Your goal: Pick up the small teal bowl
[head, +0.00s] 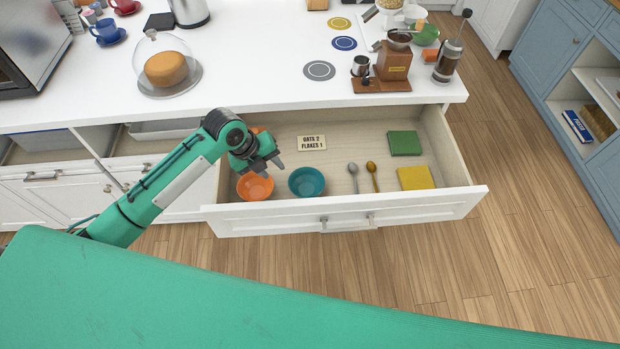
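The small teal bowl (307,182) stands upright in the open drawer (336,215), between an orange bowl (255,186) and two spoons. My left gripper (269,169) hangs over the drawer, above the orange bowl and to the left of the teal bowl. Its fingers point down and look parted, with nothing seen between them. The teal bowl looks empty and is not touched by the gripper. My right gripper is not in view.
The drawer also holds a silver spoon (353,177), a gold spoon (372,175), a green cloth (404,143), a yellow cloth (415,178) and a label card (312,143). Another orange thing shows partly behind my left arm. The white counter (260,75) overhangs the drawer's back.

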